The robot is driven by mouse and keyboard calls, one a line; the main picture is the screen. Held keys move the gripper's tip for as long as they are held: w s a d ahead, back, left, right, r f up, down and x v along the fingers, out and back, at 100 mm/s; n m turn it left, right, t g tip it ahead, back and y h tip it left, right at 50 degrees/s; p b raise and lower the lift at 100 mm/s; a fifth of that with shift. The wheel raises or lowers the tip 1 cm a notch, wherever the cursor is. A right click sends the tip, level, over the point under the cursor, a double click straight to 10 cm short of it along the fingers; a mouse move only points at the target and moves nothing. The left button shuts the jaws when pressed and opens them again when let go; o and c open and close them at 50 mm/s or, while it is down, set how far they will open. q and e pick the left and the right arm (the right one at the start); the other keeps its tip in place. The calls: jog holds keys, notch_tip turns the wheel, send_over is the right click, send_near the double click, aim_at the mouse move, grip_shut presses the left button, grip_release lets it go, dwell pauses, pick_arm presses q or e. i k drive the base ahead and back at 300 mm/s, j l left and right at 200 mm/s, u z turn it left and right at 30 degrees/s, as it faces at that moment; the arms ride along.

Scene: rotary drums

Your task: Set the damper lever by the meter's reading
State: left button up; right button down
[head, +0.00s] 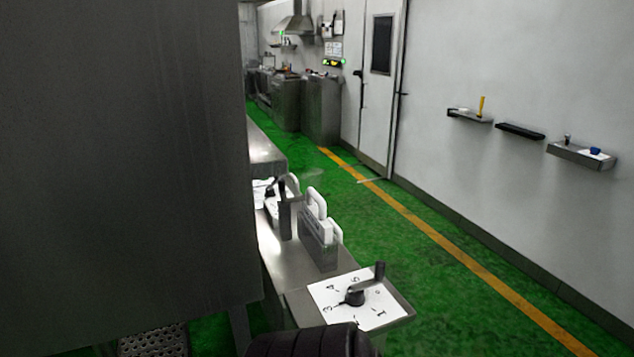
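A black lever (366,287) with an upright handle stands on a white dial plate (330,291) marked with numbers, at the near end of a steel bench. The handle points to the back right of the dial. A second dark lever (277,188) stands over white plates farther along the bench, partly hidden by a large grey panel. I cannot tell which lever is the damper. Neither of my grippers is in view.
The grey panel (120,150) fills the left side. A metal holder with white-handled items (319,238) stands on the bench (282,262). Wall shelves (583,155) with small items hang at the right. Green floor (440,270) with a yellow line is clear. Something black of mine shows at the bottom.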

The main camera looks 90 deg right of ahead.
aim_at(269, 192)
jog(key=z, duration=2.3)
jog(key=l+z, duration=0.15)
jog(key=z, duration=0.15)
jog(key=i+l+z, duration=0.25)
jog(key=l+z, duration=0.2)
jog(key=l, duration=0.15)
jog(key=i+l+z, duration=0.3)
jog(key=l+z, duration=0.15)
jog(key=i+l+z, duration=0.45)
jog(key=i+l, duration=0.25)
jog(key=i, duration=0.2)
jog(key=i+l+z, duration=0.1)
jog(key=i+l, duration=0.15)
jog(key=i, duration=0.15)
jog(key=i+j+u, duration=0.15)
jog(key=i+u, duration=0.65)
jog(key=i+l+u, duration=0.2)
jog(key=i+u, duration=0.2)
jog(key=i+j+u, duration=0.1)
jog(key=i+u, duration=0.3)
jog(key=i, duration=0.5)
jog(key=i+l+u, duration=0.2)
jog(key=i+u, duration=0.25)
jog(key=i, duration=0.5)
jog(key=i+u, duration=0.25)
jog(key=u, duration=0.15)
jog(key=i+u, duration=0.4)
jog(key=i+l+u, duration=0.15)
jog(key=u, duration=0.25)
